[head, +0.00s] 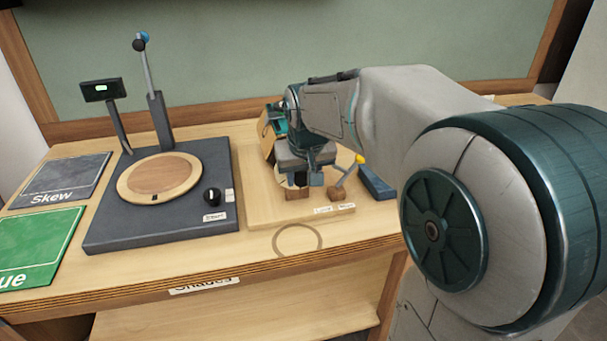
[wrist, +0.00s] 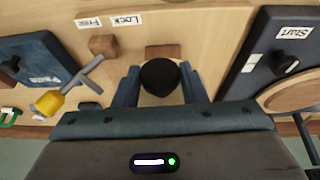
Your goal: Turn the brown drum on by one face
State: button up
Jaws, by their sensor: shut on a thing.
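My gripper (head: 309,181) points down over the light wooden board (head: 258,200) right of the dark turntable base. In the wrist view, its two blue fingers (wrist: 160,88) are on either side of a round black knob (wrist: 159,76) and shut on it. A small brown block (head: 298,195) stands below the fingers, beside the knob. A tan and orange part (head: 266,126) shows behind my gripper, mostly covered. I cannot tell whether it is the brown drum; no drum face shows clearly. A yellow-tipped lever (head: 358,161) leans beside the labels "Lock" and "Free".
The turntable base (head: 105,228) with a round wooden plate (head: 160,178) and black knob stands at left, with a tall lever behind. A blue block (head: 376,184) lies right of the board. The front table strip is clear.

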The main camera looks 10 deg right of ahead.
jog(key=shift+h, duration=0.4)
jog(key=shift+a+n+h+b, duration=0.15)
jog(key=shift+n+h+b, duration=0.15)
jog(key=shift+h+b, duration=0.25)
jog(key=shift+a+f+n+h+b, duration=0.1)
jog(key=shift+a+n+h+b, duration=0.05)
jog(key=shift+h+b, duration=0.65)
jog(key=shift+a+f+n+h+b, duration=0.1)
jog(key=shift+n+h+b, duration=0.05)
jog(key=shift+h+b, duration=0.6)
jog(key=shift+a+f+n+h+b, duration=0.15)
jog(key=shift+n+h+b, duration=0.25)
jog(key=shift+h+b, duration=1.15)
jog(key=shift+t+h+b, duration=0.3)
jog(key=shift+h+b, duration=0.4)
jog(key=shift+h, duration=0.25)
jog(key=shift+n+h+b, duration=0.3)
jog(key=shift+h+b, duration=0.1)
jog(key=shift+h, duration=0.1)
jog(key=o, duration=1)
jog(key=shift+c, duration=0.2)
